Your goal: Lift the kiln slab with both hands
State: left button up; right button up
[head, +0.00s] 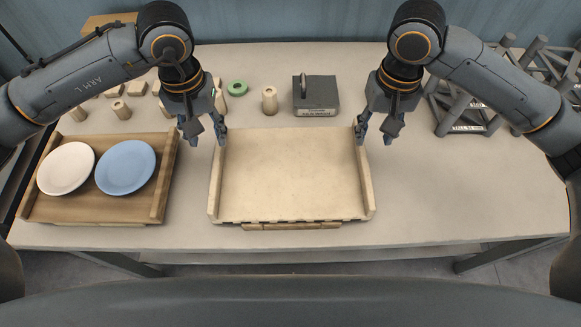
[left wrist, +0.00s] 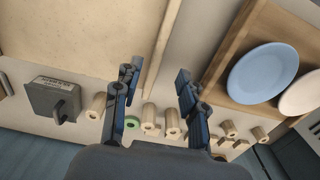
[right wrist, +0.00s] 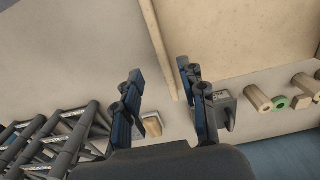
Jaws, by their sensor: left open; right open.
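The kiln slab (head: 290,175) is a pale beige board with raised strips along its left and right sides, lying in the middle of the table. It also shows in the left wrist view (left wrist: 75,35) and the right wrist view (right wrist: 225,35). My left gripper (head: 205,138) is open and empty by the slab's far left corner. My right gripper (head: 376,136) is open and empty by the far right corner. In the wrist views, the end of a side strip lies near each gripper's fingers. I cannot tell whether any finger touches the slab.
A wooden tray (head: 163,193) with a white plate (head: 66,168) and a blue plate (head: 126,167) stands at left. Behind the slab are a grey weight (head: 316,94), a green ring (head: 237,88) and several beige posts (head: 269,101). Grey racks (head: 465,112) stand at back right. The table (head: 465,195) is clear at front right.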

aim_at(216, 159)
pick_arm(q)
notch_tip(216, 159, down, 10)
pick_arm(e)
notch_tip(216, 159, down, 10)
pick_arm(q)
grip_shut()
pick_arm(e)
grip_shut()
pick_arm(q)
jog(key=shift+r, duration=0.1)
pick_arm(e)
jog(key=shift+r, duration=0.1)
